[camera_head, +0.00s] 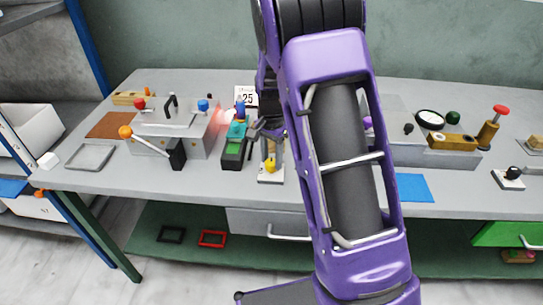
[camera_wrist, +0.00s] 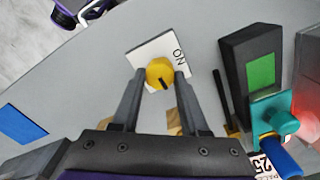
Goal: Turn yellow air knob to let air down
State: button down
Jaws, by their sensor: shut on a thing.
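The yellow air knob (camera_wrist: 160,73) sits on a small white plate (camera_wrist: 144,52) marked "NO" or "ON" in the wrist view. A dark pointer line shows on the knob's face. My gripper (camera_wrist: 159,77) is shut on the knob, with one dark finger on each side of it. In the head view the yellow knob (camera_head: 270,166) shows on its white plate (camera_head: 271,179) near the table's front edge. My gripper (camera_head: 268,138) comes down over it, partly hidden by my purple arm.
A black device with a green screen (camera_wrist: 261,70) stands close to the right of the knob in the wrist view, with a teal-and-blue part (camera_wrist: 270,118) beside it. A press with an orange-knobbed lever (camera_head: 125,132) stands left. A blue sheet (camera_head: 412,188) lies right.

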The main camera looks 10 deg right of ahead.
aim_at(272, 161)
jog(key=shift+m, duration=0.3)
jog(key=shift+c, duration=2.1)
grip_release()
notch_tip(272, 161, up, 18)
jog(key=p, duration=0.1)
jog(key=shift+f, duration=0.25)
